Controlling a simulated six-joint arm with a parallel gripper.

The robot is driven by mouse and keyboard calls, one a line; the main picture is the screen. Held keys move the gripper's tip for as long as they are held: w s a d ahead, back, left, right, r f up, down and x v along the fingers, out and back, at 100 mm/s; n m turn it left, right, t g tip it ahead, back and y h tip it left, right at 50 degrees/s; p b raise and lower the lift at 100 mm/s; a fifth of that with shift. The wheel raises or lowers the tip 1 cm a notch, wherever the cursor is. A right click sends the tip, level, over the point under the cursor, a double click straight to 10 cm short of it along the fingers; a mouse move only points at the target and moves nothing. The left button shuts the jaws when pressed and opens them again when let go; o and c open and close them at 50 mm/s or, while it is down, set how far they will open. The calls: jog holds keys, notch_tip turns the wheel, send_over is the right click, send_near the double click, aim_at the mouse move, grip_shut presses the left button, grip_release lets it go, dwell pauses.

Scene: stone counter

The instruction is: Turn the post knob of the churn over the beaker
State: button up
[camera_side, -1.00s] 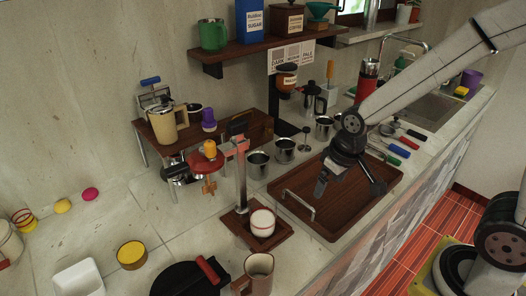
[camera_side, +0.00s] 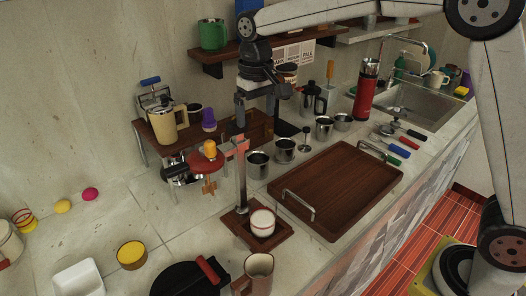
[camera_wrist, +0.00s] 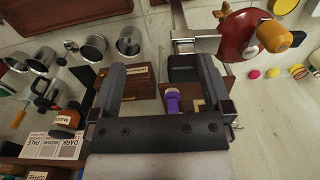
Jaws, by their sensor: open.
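The churn stands in the side view: a metal post (camera_side: 242,185) on a wooden base, with a pinkish clamp (camera_side: 236,146) near its top. A red disc (camera_side: 208,163) with an orange knob (camera_side: 210,149) sits left of the post, a wooden paddle below it. They also show in the wrist view, the disc (camera_wrist: 239,36) and knob (camera_wrist: 273,36) at upper right. A white beaker with red bands (camera_side: 262,222) stands on the base beside the post. My gripper (camera_side: 256,110) is open, pointing down near the post top; in the wrist view (camera_wrist: 161,68) nothing is visibly held. Contact with the post is unclear.
A wooden tray (camera_side: 335,190) lies right of the churn. Metal cups (camera_side: 285,150) stand behind it. A wooden stand with a cream mug (camera_side: 168,124) is behind left. A brown mug (camera_side: 258,270) and black pan (camera_side: 188,280) are in front. The shelf (camera_side: 235,52) hangs above.

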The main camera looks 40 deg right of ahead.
jog(key=shift+m, duration=0.3)
jog(key=w+a+r, duration=0.2)
jog(key=r, duration=0.1)
jog(key=w+a+r, duration=0.1)
jog(key=r, duration=0.1)
jog(key=shift+f, duration=3.9)
grip_shut()
